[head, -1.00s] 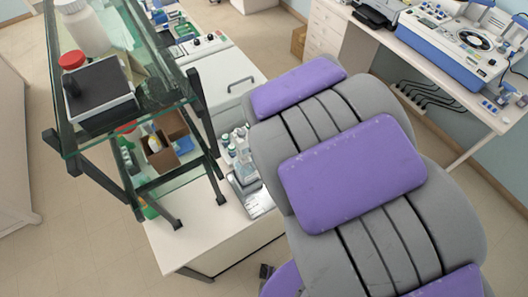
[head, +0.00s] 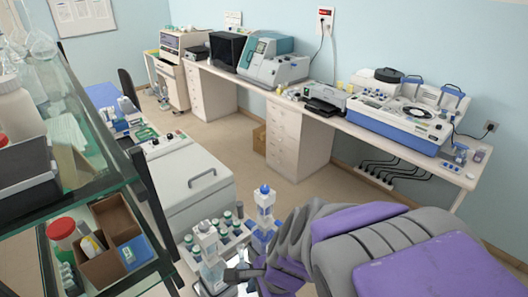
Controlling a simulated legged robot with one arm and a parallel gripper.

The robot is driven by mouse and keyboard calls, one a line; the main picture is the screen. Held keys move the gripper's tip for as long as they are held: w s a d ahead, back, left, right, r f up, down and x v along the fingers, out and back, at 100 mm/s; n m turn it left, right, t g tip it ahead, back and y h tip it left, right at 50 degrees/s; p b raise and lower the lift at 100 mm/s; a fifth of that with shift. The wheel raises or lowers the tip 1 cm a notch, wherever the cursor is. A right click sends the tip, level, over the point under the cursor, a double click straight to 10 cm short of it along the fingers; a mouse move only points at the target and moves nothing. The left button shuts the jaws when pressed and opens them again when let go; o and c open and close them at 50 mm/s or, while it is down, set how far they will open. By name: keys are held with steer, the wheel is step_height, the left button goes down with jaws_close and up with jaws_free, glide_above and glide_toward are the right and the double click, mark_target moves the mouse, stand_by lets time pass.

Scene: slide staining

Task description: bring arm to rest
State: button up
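My arm, grey with purple pads, comes in from the lower right of the head view and reaches left over the bench. Its end, my gripper (head: 242,273), shows as a small dark shape low in the middle. It is partly hidden by my own arm links, and I cannot tell whether its fingers are open or shut. It overlaps a clear bottle in the picture; whether they touch is unclear.
Clear bottles (head: 264,207) and several small vials (head: 227,217) stand close by on the bench. A glass shelf (head: 112,178) with a cardboard box (head: 118,218) is at left. A white lidded machine (head: 190,187) stands behind. A long counter (head: 400,150) with instruments runs along the wall.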

steer(key=s+d+f+n+g+h+b, duration=0.1)
steer(key=s+d+f+n+h+b, duration=0.1)
steer(key=s+d+f+n+b, duration=0.2)
steer(key=s+d+f+n+g+h+b, duration=0.1)
steer(key=s+d+f+n+b, duration=0.4)
steer(key=s+d+n+b, duration=0.3)
steer(key=s+d+n, duration=0.1)
steer(key=d, duration=0.2)
steer(key=shift+d+f+n+h, duration=0.15)
steer(key=shift+f+n+h, duration=0.05)
steer(key=shift+n+h, duration=0.2)
